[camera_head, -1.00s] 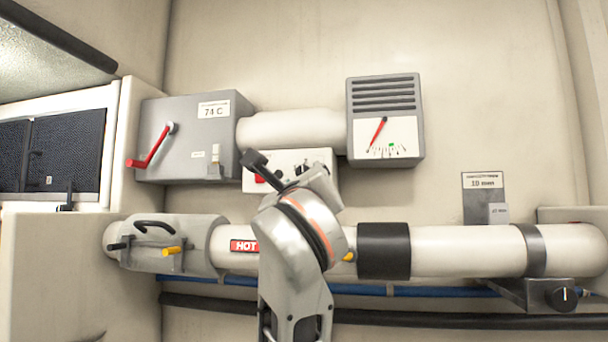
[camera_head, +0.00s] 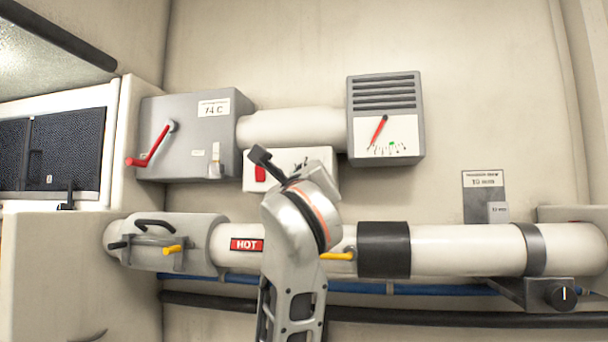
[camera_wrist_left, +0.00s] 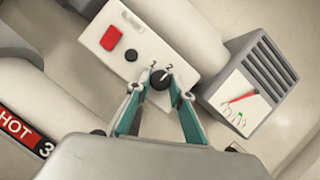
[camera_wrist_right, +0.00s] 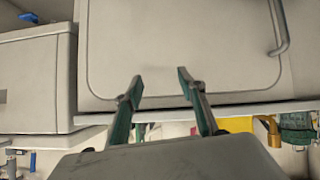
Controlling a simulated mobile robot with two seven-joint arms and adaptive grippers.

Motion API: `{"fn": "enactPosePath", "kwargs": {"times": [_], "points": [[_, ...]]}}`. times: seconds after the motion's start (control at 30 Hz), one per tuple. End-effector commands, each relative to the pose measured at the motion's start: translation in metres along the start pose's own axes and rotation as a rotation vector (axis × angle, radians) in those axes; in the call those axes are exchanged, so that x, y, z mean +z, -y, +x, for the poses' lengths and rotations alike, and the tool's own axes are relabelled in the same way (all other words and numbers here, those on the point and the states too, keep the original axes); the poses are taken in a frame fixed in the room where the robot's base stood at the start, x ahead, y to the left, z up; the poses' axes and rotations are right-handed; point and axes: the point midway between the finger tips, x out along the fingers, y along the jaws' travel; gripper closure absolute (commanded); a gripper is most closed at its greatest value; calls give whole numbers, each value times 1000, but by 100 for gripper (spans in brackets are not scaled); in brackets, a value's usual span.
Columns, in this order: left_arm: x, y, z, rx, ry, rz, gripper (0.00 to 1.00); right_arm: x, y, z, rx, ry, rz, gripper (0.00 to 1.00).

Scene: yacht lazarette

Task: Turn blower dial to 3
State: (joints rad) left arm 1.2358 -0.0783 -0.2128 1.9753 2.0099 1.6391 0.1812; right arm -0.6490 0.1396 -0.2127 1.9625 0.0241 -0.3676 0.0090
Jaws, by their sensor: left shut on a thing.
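The black blower dial (camera_wrist_left: 160,79) sits on a white panel (camera_wrist_left: 140,50) in the left wrist view, with marks 1 and 2 printed above it. A small pale mark on the dial appears to point towards the 2; a 3 beside the dial is not visible. My left gripper (camera_wrist_left: 160,88) has its fingers on both sides of the dial, shut on it. In the head view my left wrist stands in front of the white panel (camera_head: 318,154) and hides the dial. My right gripper (camera_wrist_right: 160,76) is open and empty before a pale locker door (camera_wrist_right: 185,45).
A red switch (camera_wrist_left: 111,38) is on the same panel. A vent box with a red-needle gauge (camera_head: 385,120) is to the right, a grey box with a red lever (camera_head: 152,147) to the left. A white pipe (camera_head: 455,250) with a yellow handle (camera_head: 338,256) runs below.

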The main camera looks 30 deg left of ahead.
Motion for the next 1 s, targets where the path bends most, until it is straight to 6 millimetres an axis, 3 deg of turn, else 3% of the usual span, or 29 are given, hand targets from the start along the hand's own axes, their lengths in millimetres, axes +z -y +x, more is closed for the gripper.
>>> {"fn": "enactPosePath", "kwargs": {"times": [0.37,1.0], "points": [[1,-1,0,-55,0,132,100,-7,-2,-3,1,-4,-1,60],[4,-5,2,-276,-1,674,100,-44,-8,-23,5,-17,-4,60]]}}
